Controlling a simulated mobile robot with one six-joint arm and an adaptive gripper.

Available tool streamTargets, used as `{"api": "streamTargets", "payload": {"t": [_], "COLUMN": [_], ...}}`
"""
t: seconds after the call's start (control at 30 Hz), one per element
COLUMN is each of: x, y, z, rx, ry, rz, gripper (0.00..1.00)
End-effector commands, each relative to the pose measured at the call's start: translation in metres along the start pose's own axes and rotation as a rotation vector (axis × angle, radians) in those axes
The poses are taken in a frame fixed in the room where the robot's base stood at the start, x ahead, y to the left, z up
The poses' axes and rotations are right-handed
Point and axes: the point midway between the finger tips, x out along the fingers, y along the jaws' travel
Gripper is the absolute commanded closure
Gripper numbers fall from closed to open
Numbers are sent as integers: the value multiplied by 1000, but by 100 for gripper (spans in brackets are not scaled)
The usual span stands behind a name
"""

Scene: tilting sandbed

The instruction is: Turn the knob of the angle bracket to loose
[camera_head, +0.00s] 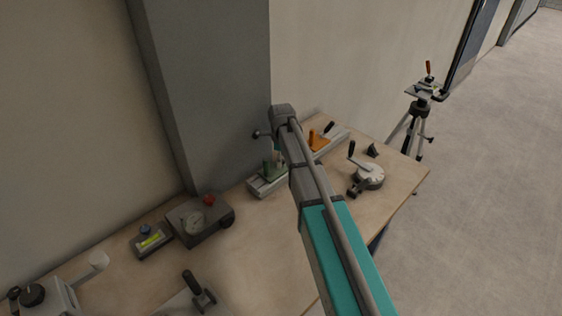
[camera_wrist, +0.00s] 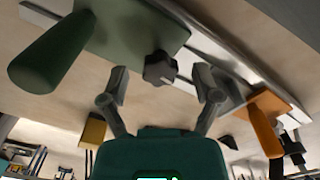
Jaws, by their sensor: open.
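A dark lobed knob (camera_wrist: 160,67) sits at the edge of a green plate (camera_wrist: 125,30) in the wrist view. The green piece, which seems to be the angle bracket, has a thick green post (camera_wrist: 50,55). In the head view the green piece (camera_head: 273,167) stands on a rail by the wall, partly behind my arm. My gripper (camera_wrist: 162,77) is open and empty, one finger on each side of the knob in the picture. I see no contact; how far the knob is from the fingertips is hard to tell. The head view hides my fingers.
An orange piece (camera_wrist: 266,125) with a dark handle is on the rail at right, close to my right finger in the wrist view. It also shows in the head view (camera_head: 318,140). A round crank device (camera_head: 369,176) and a grey box (camera_head: 200,220) stand on the wooden table.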

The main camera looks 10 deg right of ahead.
Motion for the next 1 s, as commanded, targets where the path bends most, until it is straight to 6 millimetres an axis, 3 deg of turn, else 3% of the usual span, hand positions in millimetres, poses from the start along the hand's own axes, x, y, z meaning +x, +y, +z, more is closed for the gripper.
{"api": "streamTargets", "payload": {"t": [0.33,0.77,1.0], "x": [1,1,1], "y": [0,0,0], "z": [0,0,0], "rx": [0,0,-12], "ry": [0,0,0], "rz": [0,0,0], "gripper": [20,100,100]}}
